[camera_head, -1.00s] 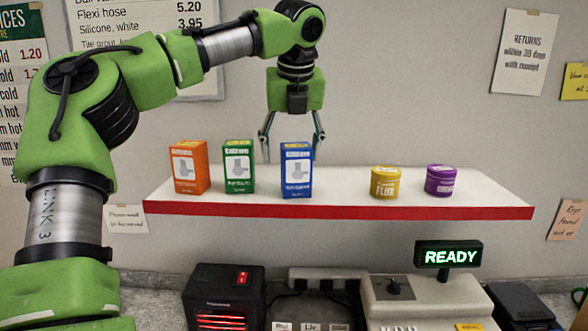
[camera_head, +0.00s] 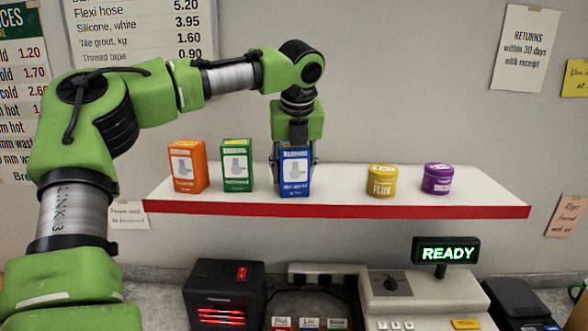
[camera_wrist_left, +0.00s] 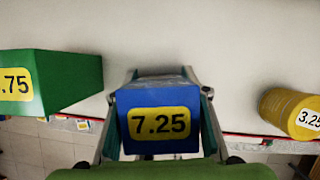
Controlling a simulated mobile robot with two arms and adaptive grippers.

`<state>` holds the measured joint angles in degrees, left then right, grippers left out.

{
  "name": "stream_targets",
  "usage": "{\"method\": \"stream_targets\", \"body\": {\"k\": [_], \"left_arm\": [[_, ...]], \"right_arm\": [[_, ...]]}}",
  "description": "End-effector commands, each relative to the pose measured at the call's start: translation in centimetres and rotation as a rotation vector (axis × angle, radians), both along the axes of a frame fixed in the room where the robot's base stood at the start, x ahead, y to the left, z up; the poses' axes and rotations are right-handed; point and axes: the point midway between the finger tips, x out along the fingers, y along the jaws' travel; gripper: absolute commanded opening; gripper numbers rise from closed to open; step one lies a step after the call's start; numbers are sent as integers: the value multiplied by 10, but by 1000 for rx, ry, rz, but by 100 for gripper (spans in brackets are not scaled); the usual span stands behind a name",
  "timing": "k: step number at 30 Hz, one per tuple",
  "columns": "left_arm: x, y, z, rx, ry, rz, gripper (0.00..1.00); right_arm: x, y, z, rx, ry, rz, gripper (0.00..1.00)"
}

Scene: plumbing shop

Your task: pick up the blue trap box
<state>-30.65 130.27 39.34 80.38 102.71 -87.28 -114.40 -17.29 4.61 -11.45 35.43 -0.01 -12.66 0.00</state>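The blue trap box (camera_head: 295,173) stands upright on the white shelf, between the green box and the yellow tin. My left gripper (camera_head: 295,160) points straight down over it, with a finger on its left and right sides. In the left wrist view the blue box (camera_wrist_left: 157,124), with a 7.25 label on top, fills the space between the two fingers, which lie close against its sides. The gripper looks shut on it, and the box still rests on the shelf. The lower fingertips are partly hidden. My right gripper is not in view.
The white shelf (camera_head: 420,207) has a red front edge. An orange box (camera_head: 187,167) and a green box (camera_head: 237,166) stand left. A yellow tin (camera_head: 382,181) and a purple tin (camera_head: 437,179) stand right. A wall is behind; a READY display (camera_head: 447,252) is below.

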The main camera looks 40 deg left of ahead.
Motion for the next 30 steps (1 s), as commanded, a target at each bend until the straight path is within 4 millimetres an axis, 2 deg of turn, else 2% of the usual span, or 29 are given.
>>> {"method": "stream_targets", "body": {"k": [3,11,17,20,30], "left_arm": [[0,0,1,1,-2,1,16],[0,0,3,1,-2,1,16],[1,0,19,1,-5,1,16],[1,0,38,3,-6,2,16],[1,-1,132,0,-4,2,16]], "right_arm": [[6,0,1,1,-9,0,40],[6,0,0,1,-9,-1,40],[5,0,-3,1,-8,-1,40],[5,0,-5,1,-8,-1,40],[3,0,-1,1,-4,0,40]]}}
